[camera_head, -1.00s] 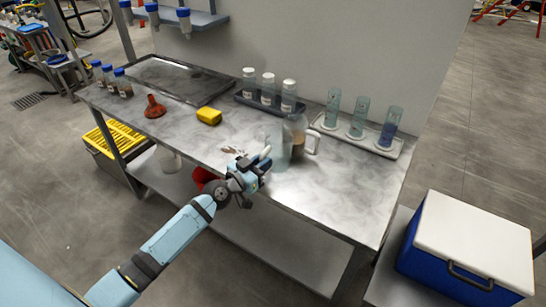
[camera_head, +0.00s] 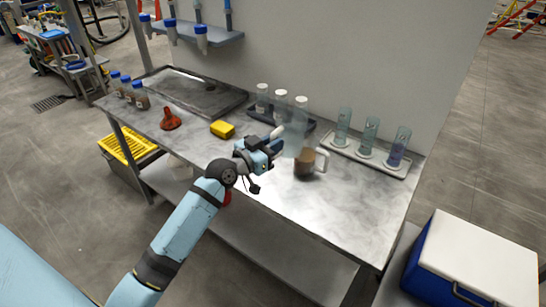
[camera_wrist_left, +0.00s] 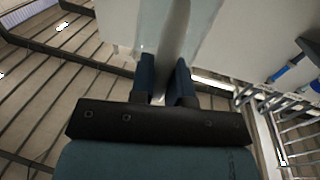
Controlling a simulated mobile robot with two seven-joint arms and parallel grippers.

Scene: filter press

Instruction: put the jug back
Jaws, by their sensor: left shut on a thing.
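In the left wrist view the fingers (camera_wrist_left: 166,80) close on this see-through vessel (camera_wrist_left: 172,30), which runs out of the top of the picture. A jug (camera_head: 306,164) with brown contents and a handle on its right stands on the bench, just behind and right of the gripper. The held vessel partly covers the jug's upper part. My right gripper is not in view.
A tray (camera_head: 408,171) with several clear cylinders stands right of the jug. A dark rack (camera_head: 254,112) of white-capped bottles is behind. A yellow block (camera_head: 222,129) and red funnel (camera_head: 170,119) lie left. The bench's right front (camera_head: 345,215) is clear; a blue cooler (camera_head: 470,262) stands beyond.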

